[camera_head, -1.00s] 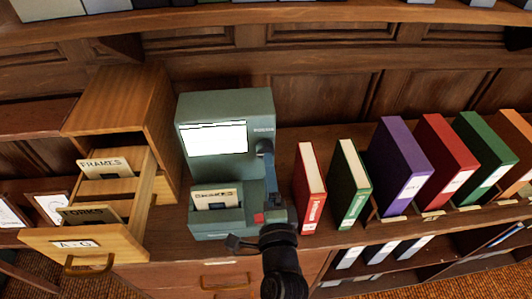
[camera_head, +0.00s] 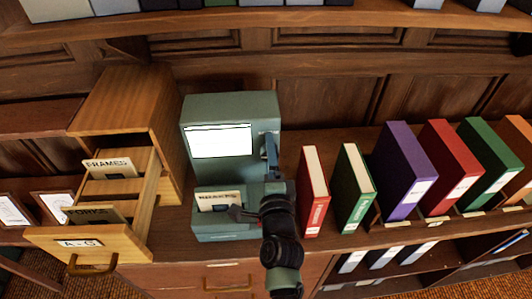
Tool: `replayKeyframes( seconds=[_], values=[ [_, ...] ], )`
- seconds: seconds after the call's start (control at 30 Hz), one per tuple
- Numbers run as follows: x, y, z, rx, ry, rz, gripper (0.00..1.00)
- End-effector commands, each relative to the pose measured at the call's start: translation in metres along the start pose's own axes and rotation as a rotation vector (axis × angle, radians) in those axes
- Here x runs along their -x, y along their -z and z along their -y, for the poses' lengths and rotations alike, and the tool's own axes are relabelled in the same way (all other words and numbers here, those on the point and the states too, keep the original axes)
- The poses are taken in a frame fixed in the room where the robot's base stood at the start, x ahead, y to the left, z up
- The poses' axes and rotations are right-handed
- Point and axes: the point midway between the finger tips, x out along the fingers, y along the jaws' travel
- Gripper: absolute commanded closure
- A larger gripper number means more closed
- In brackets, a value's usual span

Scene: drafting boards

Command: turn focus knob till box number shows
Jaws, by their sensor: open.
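The green-grey reader (camera_head: 232,104) stands on the cabinet top, with a lit white screen (camera_head: 220,141) on its front. No legible number shows on the screen at this size. A card (camera_head: 221,199) with a dark label sits in the reader's lower front tray. My gripper (camera_head: 240,213) is at the right front of the reader's lower part, and my dark arm reaches up to it from below. The gripper is open, with nothing seen between its fingers. The focus knob cannot be made out; my arm covers the reader's right front.
An open wooden card drawer (camera_head: 86,242) labelled A-G juts out at left, with FRAMES and FORKS cards. A red book (camera_head: 313,190) and a green book (camera_head: 353,188) stand close right of the reader. Several binders, including a purple one (camera_head: 403,172), stand farther right.

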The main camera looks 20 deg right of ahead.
Motion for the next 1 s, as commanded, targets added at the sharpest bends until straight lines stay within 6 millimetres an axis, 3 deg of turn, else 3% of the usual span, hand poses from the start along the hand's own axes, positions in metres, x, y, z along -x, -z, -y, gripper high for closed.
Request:
replayKeyframes(
  seconds=[0.83,0.93,1.0],
  values=[
    [0.0002,0.0,0.0,0.001,0.0,0.0,0.18],
    [0.0002,-0.0001,-0.0008,0.068,0.001,0.0,0.18],
    [0.0002,-0.0003,-0.002,0.201,0.001,0.0,0.18]
  ],
)
